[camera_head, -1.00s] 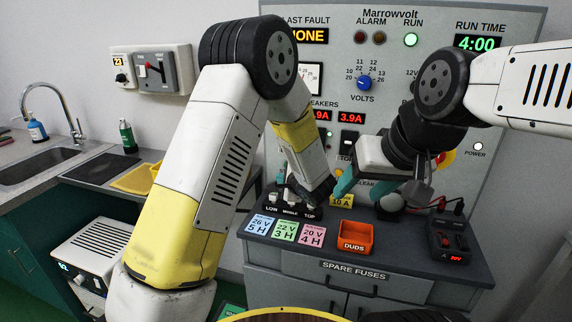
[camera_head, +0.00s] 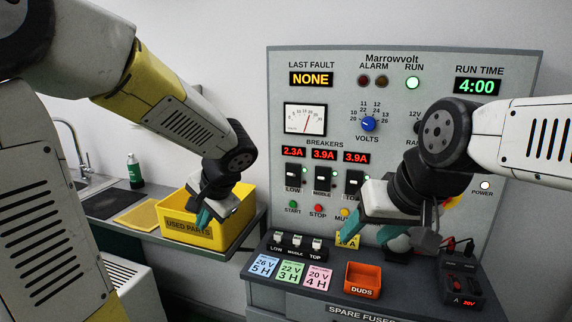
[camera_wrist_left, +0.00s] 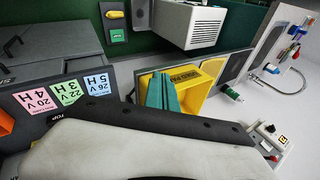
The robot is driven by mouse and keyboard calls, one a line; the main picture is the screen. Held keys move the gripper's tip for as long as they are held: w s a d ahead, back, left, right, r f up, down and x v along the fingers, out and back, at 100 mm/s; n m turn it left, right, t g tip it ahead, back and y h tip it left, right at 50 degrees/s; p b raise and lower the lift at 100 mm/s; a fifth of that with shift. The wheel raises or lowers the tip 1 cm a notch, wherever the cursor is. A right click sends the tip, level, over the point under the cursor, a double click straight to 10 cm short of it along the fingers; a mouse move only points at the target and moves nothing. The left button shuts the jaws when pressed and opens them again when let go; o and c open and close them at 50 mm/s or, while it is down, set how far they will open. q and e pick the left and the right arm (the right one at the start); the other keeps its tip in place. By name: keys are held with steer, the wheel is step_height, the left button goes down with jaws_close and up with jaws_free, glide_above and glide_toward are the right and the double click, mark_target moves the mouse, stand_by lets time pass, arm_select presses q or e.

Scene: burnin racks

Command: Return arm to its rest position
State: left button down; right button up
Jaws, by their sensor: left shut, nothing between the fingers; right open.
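My left gripper (camera_head: 203,217) is shut and empty, with its teal fingers in front of the yellow USED PARTS bin (camera_head: 240,222). In the left wrist view the teal fingers (camera_wrist_left: 162,95) are together, with the yellow bin (camera_wrist_left: 193,97) behind them. My left arm comes in large from the left and bends down to the bin. My right gripper (camera_head: 408,238) is open in front of the panel (camera_head: 340,85), above the bench's right half. The arm covers part of the panel, and what lies between its fingers is partly hidden.
An orange DUDS tray (camera_head: 363,281), coloured voltage cards (camera_head: 290,272) and a dark meter (camera_head: 457,278) stand on the bench. A green bottle (camera_head: 134,170) and a sink are at the left. Open air lies between the two arms.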

arm_select(q)
steer(key=s+d+r+n+t+h, duration=0.1)
steer(key=s+d+r+n+h, duration=0.1)
steer(key=s, duration=0.5)
steer(key=s+d+r+n+h, duration=0.3)
steer(key=s+r+h, duration=0.1)
steer(key=s, duration=0.3)
steer(key=shift+r+t+h, duration=0.3)
steer(key=shift+t+h, duration=0.1)
steer(key=shift+h, duration=0.2)
steer(key=shift+s, duration=0.1)
